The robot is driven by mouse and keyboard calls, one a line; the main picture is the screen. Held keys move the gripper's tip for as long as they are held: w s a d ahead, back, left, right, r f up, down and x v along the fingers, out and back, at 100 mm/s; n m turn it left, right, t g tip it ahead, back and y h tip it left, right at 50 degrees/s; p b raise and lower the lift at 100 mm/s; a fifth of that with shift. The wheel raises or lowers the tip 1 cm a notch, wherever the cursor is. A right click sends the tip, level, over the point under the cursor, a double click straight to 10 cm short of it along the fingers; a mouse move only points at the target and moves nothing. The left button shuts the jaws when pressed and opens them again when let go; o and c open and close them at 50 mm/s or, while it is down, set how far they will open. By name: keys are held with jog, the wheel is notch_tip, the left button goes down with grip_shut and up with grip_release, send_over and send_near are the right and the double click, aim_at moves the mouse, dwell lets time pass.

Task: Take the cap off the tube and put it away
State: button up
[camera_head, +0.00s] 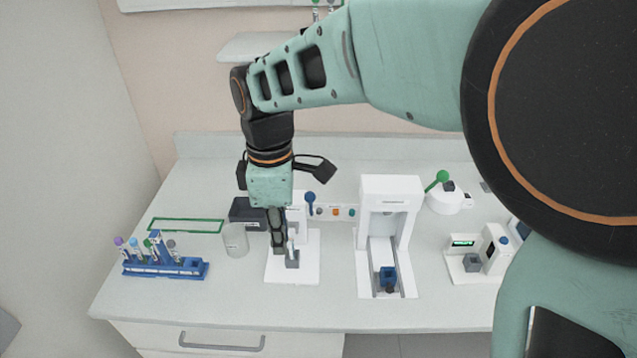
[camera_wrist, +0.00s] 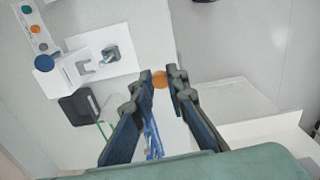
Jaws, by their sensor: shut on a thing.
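My gripper (camera_head: 278,248) points down beside the white station (camera_head: 303,271) with a grey holder block (camera_head: 292,262). In the wrist view its fingertips (camera_wrist: 160,80) are closed on a round orange cap (camera_wrist: 160,79). Whether anything hangs below the cap is hidden. The grey holder also shows in the wrist view (camera_wrist: 111,53), apart from the fingers, with a pale upright piece in it that looks like the tube (camera_head: 290,246). It is too small to tell its top clearly.
A clear cup (camera_head: 235,242) and a black box (camera_head: 246,213) stand left of the gripper. A blue rack (camera_head: 150,268) with several tubes is farther left, before a green outline (camera_head: 186,226). White machines (camera_head: 391,192) stand to the right. The front counter is clear.

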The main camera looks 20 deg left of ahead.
jog(key=shift+s+d+r, duration=0.1)
jog(key=shift+s+r, duration=0.25)
jog(key=shift+s, duration=0.05)
jog(key=shift+r+p, duration=0.45)
jog(key=shift+r, duration=0.95)
jog(key=shift+w, duration=0.1)
